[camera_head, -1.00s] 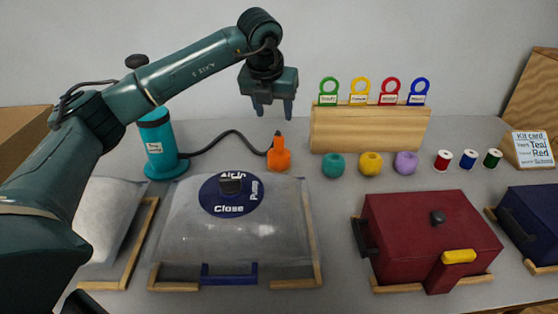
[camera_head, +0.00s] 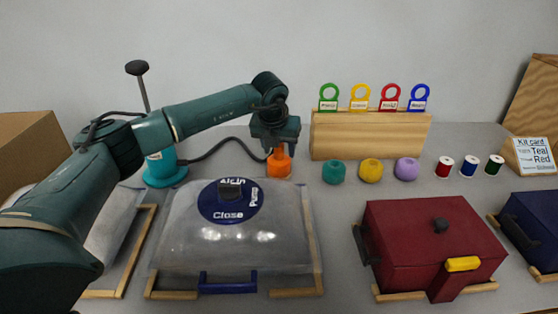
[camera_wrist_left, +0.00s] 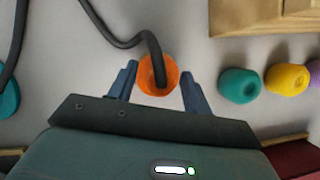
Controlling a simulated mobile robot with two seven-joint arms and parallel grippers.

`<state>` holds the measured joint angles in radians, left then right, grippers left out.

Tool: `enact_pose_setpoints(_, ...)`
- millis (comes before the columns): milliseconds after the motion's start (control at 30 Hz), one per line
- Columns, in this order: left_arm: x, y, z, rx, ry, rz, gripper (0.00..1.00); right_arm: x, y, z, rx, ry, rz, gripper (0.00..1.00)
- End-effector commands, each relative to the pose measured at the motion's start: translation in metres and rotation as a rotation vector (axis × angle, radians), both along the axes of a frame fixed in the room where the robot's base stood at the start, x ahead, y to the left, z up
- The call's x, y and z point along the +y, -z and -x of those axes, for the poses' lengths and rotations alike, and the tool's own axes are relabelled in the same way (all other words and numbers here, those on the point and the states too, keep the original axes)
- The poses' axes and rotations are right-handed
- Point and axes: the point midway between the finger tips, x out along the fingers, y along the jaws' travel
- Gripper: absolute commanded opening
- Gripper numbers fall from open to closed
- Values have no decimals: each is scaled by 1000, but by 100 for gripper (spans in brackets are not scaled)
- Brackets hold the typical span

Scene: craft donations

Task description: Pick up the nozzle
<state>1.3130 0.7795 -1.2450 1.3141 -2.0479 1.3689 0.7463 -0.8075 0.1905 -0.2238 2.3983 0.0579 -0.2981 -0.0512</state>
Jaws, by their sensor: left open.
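The orange nozzle (camera_head: 279,164) stands on the table behind the right part of the clear bag, with a dark hose joined to its top. It also shows in the left wrist view (camera_wrist_left: 148,75). My left gripper (camera_head: 279,150) is down at the nozzle from above. In the left wrist view its two blue-grey fingers (camera_wrist_left: 158,88) are open, one on each side of the nozzle, with a gap showing on both sides. The teal pump (camera_head: 163,170) stands to the left, at the other end of the hose. My right gripper is not in view.
The clear bag (camera_head: 180,250) with a round blue label lies in front. A wooden rack (camera_head: 370,140) with coloured tags stands to the right, behind teal (camera_head: 334,172), yellow and purple yarn balls. A dark red box (camera_head: 425,230) sits front right.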

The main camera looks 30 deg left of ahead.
Motion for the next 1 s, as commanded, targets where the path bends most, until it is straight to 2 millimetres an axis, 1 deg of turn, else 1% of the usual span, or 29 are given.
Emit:
enact_pose_setpoints(133,0,0,0,0,0,0,49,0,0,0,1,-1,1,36)
enact_pose_setpoints(700,0,-1,0,-1,-1,0,2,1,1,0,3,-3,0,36)
enact_pose_setpoints(733,0,-1,0,-1,-1,0,1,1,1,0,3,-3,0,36)
enact_pose_setpoints(900,0,-1,0,-1,-1,0,1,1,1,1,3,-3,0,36)
enact_pose_setpoints(1000,0,-6,-1,-3,-1,1,1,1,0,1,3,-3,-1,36)
